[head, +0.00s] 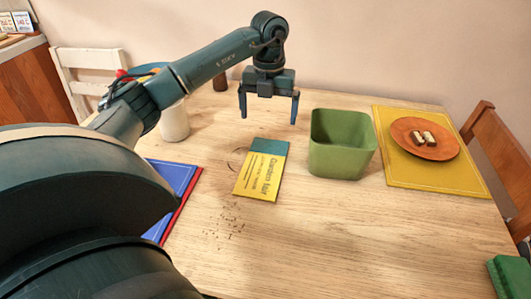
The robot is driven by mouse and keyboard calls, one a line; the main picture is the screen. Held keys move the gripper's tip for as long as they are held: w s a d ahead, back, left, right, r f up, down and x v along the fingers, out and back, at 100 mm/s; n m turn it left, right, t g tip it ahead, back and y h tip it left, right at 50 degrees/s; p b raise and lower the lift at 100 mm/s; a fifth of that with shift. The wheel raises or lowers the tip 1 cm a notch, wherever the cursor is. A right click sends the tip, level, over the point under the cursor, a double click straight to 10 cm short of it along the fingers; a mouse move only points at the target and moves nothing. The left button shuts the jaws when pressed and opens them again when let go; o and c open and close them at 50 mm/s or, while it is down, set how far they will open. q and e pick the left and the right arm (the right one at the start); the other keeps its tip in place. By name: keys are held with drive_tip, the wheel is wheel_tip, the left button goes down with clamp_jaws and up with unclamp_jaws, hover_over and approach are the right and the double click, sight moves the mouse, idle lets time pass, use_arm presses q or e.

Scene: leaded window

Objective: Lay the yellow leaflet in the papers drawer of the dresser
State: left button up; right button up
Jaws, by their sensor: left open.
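The yellow leaflet (262,171) lies flat on the wooden table, with a teal band across its far end and dark printing on the yellow. My left gripper (268,118) hangs above the table just beyond the leaflet's far end, fingers pointing down. It is open and empty, with a wide gap between its two fingers. My right gripper is not in view. No drawer front can be made out for certain; a wooden piece of furniture (35,88) stands at the far left, partly cut off.
A green square bin (342,145) stands right of the leaflet. A yellow mat (440,178) holds an orange plate (403,134) with two small items. A white container (174,123) and blue and red folders (170,178) are at left. Chairs stand at the table's sides. Crumbs lie before the leaflet.

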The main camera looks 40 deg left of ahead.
sight(269, 149)
use_arm(q)
wheel_tip(269, 149, down, 10)
drive_tip(key=shift+d+r+b, duration=0.15)
drive_tip(key=shift+r+b, duration=0.1)
drive_tip(key=shift+b, duration=0.3)
drive_tip(key=shift+r, duration=0.1)
drive_tip(key=c, duration=0.8)
